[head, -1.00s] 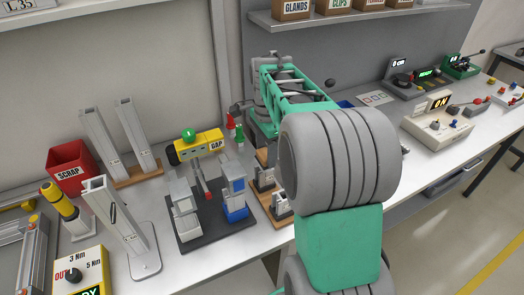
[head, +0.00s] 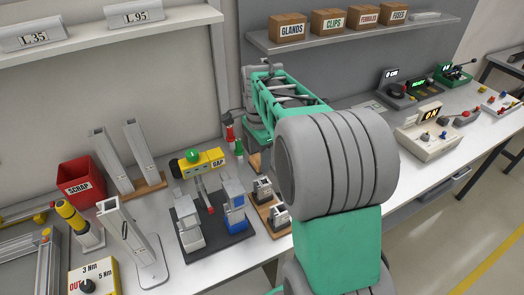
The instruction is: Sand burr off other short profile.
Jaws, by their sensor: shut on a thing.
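Several grey aluminium profiles show in the head view. Two tall ones stand in a wooden base, the left one (head: 112,162) and the right one (head: 139,147). Another (head: 122,232) leans upright on a grey plate. I cannot tell which is the other short profile, and no burr can be made out. My green and grey arm reaches over the bench toward the back. Its elbow and forearm cover part of the bench, and my jaws and anything in them cannot be made out.
A dark plate carries a grey fixture (head: 188,222) and a blue one (head: 234,203). Behind them is a yellow GAP device (head: 206,161). A red scrap bin (head: 80,187) stands left. Small metal pieces (head: 263,190) sit on a wooden block. Consoles (head: 432,134) stand right.

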